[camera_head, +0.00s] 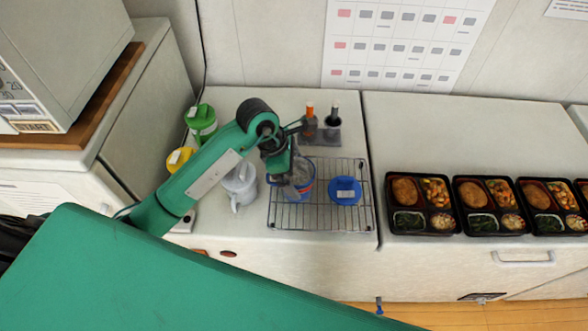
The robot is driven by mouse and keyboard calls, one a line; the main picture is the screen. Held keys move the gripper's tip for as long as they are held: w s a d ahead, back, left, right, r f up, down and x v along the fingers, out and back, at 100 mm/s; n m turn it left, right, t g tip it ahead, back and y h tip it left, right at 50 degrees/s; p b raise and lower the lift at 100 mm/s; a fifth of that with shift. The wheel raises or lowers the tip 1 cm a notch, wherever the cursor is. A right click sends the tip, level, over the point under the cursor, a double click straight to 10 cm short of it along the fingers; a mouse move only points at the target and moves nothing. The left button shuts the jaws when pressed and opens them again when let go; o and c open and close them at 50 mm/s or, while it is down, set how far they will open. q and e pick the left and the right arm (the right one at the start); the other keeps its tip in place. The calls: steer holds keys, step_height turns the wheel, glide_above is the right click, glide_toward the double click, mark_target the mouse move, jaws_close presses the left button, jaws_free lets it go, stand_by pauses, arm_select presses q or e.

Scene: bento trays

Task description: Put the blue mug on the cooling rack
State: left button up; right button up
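The cooling rack (322,222) is a dark wire grid on the white counter. A mug-like blue vessel with a reddish band (307,188) is at the rack's left part, largely hidden by my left gripper. My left gripper (294,189) points down over this vessel; its fingertips are hard to make out, so its opening and grip are unclear. I cannot tell whether the vessel rests on the wires or is just above them. A round blue lid-like piece with a pale label (345,191) lies on the rack's right part. My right gripper is out of view.
A white jug (240,186) stands left of the rack. Green (201,122) and yellow (179,159) lidded containers stand further left, near my arm. A grey holder (322,136) with upright handles is behind the rack. Bento trays (421,232) line the right counter.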

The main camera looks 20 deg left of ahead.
arm_select(q)
steer(key=shift+r, duration=0.1)
steer(key=shift+r+p, duration=0.25)
steer(key=shift+p, duration=0.1)
steer(key=p+v, duration=0.4)
steer(key=v, duration=0.7)
steer(key=shift+a+r, duration=0.25)
steer(key=shift+s, duration=0.1)
